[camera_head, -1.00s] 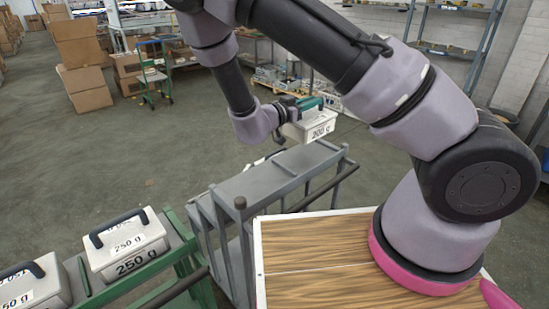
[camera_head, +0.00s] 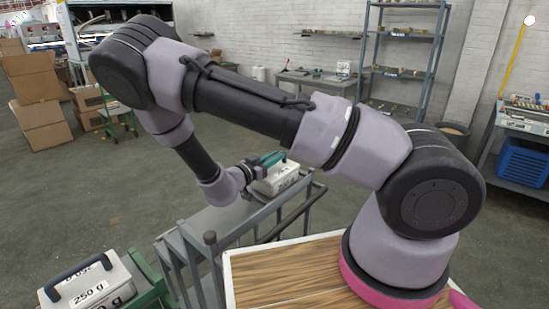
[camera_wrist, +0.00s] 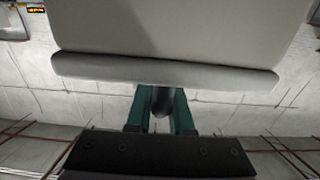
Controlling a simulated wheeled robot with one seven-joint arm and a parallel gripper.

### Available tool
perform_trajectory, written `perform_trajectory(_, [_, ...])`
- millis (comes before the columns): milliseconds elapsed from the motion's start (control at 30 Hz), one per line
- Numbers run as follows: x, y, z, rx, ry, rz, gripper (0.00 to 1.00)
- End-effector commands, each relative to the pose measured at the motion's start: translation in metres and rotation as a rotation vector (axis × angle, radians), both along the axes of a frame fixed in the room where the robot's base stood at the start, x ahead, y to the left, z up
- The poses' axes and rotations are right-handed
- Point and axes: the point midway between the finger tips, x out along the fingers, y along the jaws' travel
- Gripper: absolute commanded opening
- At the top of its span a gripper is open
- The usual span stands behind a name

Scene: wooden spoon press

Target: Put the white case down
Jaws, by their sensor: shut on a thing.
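The white case (camera_head: 280,180), with dark lettering on its side, is at the far right end of the grey metal stand (camera_head: 205,228). It looks roughly level, low over or on the stand's top; I cannot tell whether it touches. My gripper (camera_head: 270,160), with teal fingers, is shut on the case's handle from above. In the wrist view the white case (camera_wrist: 170,30) fills the upper middle. Its dark handle (camera_wrist: 162,102) sits between the teal fingers of my gripper (camera_wrist: 162,108). The case's underside is hidden.
Another white case (camera_head: 90,285), marked 250 g, sits on a green stand (camera_head: 150,288) at the lower left. A wood-topped surface (camera_head: 285,272) is beside the grey stand. Cardboard boxes (camera_head: 40,125) and a shelf rack (camera_head: 405,55) are farther back. Open floor lies left of the stand.

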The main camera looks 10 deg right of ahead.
Motion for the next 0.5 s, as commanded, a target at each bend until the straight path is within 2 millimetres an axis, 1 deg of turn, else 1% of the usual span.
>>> perform_trajectory(33, [0.0001,0.0001,-0.0016,-0.001,0.000,0.000,0.00])
perform_trajectory(67, [0.0000,0.0001,-0.0017,0.000,0.000,0.000,0.27])
perform_trajectory(100, [0.0000,0.0001,-0.0014,0.000,0.000,0.000,0.43])
perform_trajectory(133, [0.0000,0.0001,-0.0014,0.000,0.000,0.000,0.50])
perform_trajectory(500, [-0.0003,0.0008,0.0015,0.001,0.000,0.001,0.50])
